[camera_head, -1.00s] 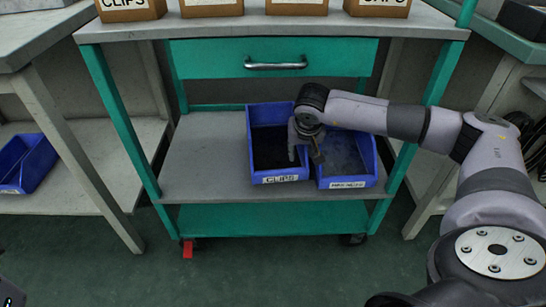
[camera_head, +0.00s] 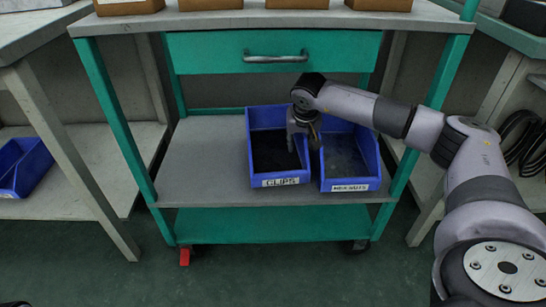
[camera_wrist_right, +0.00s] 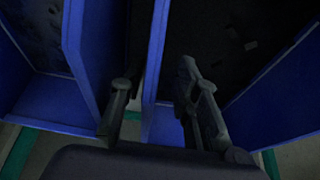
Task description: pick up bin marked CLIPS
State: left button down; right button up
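The blue bin labelled CLIPS (camera_head: 280,182) stands on the grey middle shelf of the green cart, with dark contents. My right gripper (camera_head: 303,143) is over its right side, beside the neighbouring bin. In the right wrist view the two fingers of the right gripper (camera_wrist_right: 158,100) are apart. A blue bin wall (camera_wrist_right: 152,65) runs between them, and neither finger visibly presses on it. Two blue bins show there side by side; their labels are hidden, and the fingers' exact depth is hard to tell. My left gripper is not in view.
A second blue bin (camera_head: 350,185), its label ending in NUTS, stands close on the right of the CLIPS bin. The shelf (camera_head: 205,165) is clear on the left. A drawer with a metal handle (camera_head: 275,58) hangs above. Another blue bin (camera_head: 20,168) is far left.

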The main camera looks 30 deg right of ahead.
grip_shut()
jog(key=shift+r, duration=0.1)
dwell(0.6)
